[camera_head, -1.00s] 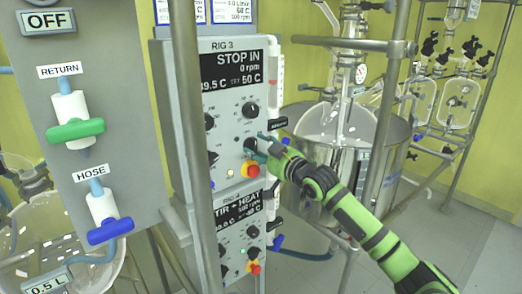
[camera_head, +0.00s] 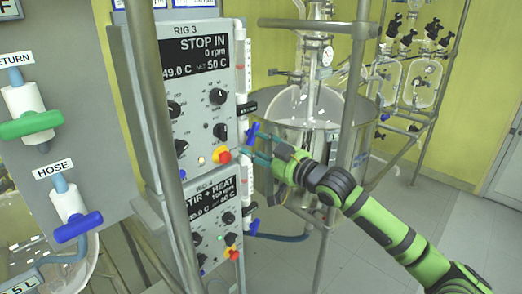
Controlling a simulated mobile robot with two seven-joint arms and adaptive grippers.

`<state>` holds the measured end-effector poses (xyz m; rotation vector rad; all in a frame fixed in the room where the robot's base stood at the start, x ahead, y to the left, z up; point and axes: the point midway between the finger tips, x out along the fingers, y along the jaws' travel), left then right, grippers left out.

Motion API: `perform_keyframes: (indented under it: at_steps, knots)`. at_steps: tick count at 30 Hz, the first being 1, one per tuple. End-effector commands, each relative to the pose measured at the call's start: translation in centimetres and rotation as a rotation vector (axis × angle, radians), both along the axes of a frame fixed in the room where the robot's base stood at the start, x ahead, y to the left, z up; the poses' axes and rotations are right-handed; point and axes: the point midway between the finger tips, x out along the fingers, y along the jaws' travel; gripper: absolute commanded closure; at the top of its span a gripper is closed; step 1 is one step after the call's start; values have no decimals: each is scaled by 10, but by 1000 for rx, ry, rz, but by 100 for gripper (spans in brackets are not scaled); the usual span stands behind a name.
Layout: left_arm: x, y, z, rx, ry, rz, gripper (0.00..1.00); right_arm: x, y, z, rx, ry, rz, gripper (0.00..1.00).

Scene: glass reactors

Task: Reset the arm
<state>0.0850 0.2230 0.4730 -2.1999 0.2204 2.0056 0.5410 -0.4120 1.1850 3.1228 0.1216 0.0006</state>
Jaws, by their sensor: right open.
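My right arm is green and black and comes in from the lower right. Its gripper (camera_head: 264,150) is open, with teal fingertips beside the right edge of the RIG 3 control box (camera_head: 204,124). A blue valve handle (camera_head: 252,132) on the side of the box is close to the fingertips; I cannot tell whether they touch. The RIG 3 display (camera_head: 206,58) reads STOP IN, 0 rpm and 49.0 C. My left gripper is not in view.
A second STIR + HEAT box (camera_head: 214,225) stands below. The grey RETURN and HOSE panel (camera_head: 70,150) is at left. A large steel vessel (camera_head: 310,125) stands behind my gripper. Tiled floor (camera_head: 440,220) is open at right.

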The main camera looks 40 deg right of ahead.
Motion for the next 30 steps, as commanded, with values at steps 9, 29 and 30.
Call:
perform_keyframes:
  at_steps: [9, 29, 30]
  knots:
    - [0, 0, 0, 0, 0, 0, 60, -7, 0, 0, 0, 0, 1, 50]
    - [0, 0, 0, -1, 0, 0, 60, 0, -39, -73, 31, 101, -101, 50]
    - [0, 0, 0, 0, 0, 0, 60, 0, -50, -100, 38, 138, -132, 50]
